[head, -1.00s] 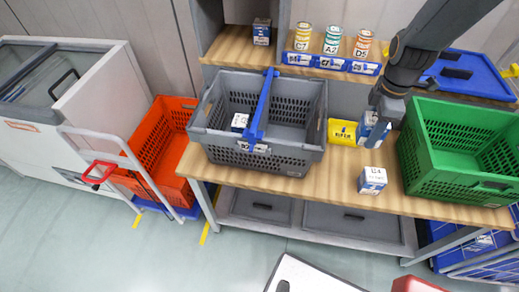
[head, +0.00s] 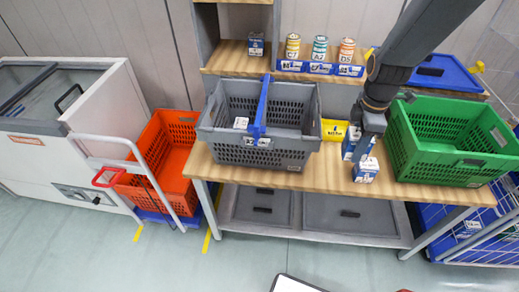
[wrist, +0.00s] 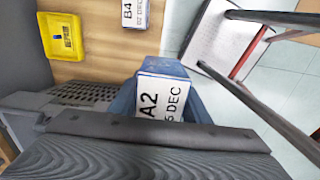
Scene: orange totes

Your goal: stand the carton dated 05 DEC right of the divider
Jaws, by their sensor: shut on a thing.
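My gripper (head: 362,138) is shut on a blue-and-white carton (head: 350,144), right of the grey tote (head: 301,157). In the wrist view the carton (wrist: 162,88) shows a white label with "A2" and "5 DEC"; the digit before the 5 is hidden. It seems raised above the table. The blue divider (head: 263,108) crosses the grey tote from back to front. A white-topped item (head: 241,123) lies in the left compartment. The right compartment shows no item. A second carton (head: 366,171) stands on the table; a label "B4" shows in the wrist view (wrist: 135,12).
A yellow bin (head: 334,130) sits just right of the grey tote. A green crate (head: 437,166) stands at the table's right. The shelf behind holds cans (head: 320,48) and another carton (head: 256,45). An orange tote (head: 160,160) stands left of the table.

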